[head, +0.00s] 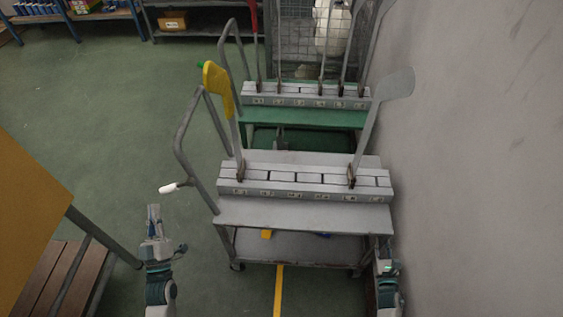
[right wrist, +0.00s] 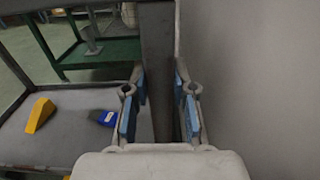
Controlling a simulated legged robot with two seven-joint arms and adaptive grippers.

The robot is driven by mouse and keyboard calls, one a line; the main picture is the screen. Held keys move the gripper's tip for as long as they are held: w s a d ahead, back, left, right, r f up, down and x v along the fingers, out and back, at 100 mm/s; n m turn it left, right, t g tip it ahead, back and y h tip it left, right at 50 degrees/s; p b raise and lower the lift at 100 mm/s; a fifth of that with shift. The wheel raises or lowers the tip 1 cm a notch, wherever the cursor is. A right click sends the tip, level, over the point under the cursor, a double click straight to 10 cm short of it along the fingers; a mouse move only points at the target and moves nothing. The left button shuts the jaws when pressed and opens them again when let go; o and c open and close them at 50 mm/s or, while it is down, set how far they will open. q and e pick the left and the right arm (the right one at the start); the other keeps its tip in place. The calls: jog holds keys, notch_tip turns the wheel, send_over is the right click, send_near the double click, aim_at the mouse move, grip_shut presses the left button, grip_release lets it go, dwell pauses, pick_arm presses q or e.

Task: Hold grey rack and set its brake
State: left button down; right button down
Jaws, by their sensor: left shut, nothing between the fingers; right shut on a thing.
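The grey rack (head: 290,212) is a wheeled cart standing in the middle of the head view, with a numbered slotted block on top and a bent tube handle (head: 180,140) on its left. A short lever with a white grip (head: 170,188) sticks out left from that handle. My left gripper (head: 153,212) is shut and empty, just below and left of the white grip, apart from it. My right gripper (head: 384,248) is at the rack's right front corner. In the right wrist view its blue-padded fingers (right wrist: 160,105) are shut on the rack's grey upright post (right wrist: 158,60).
A green rack (head: 330,118) is behind. A wall (head: 470,160) is close on the right. A wooden bench (head: 50,275) is at left. A yellow wedge (right wrist: 40,114) and blue piece (right wrist: 104,117) lie on the lower shelf.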

pick_arm(q)
jog(key=v, duration=0.3)
jog(key=shift+s, duration=0.25)
pick_arm(e)
jog(key=c, duration=0.9)
grip_release()
pick_arm(q)
jog(key=shift+d, duration=0.1)
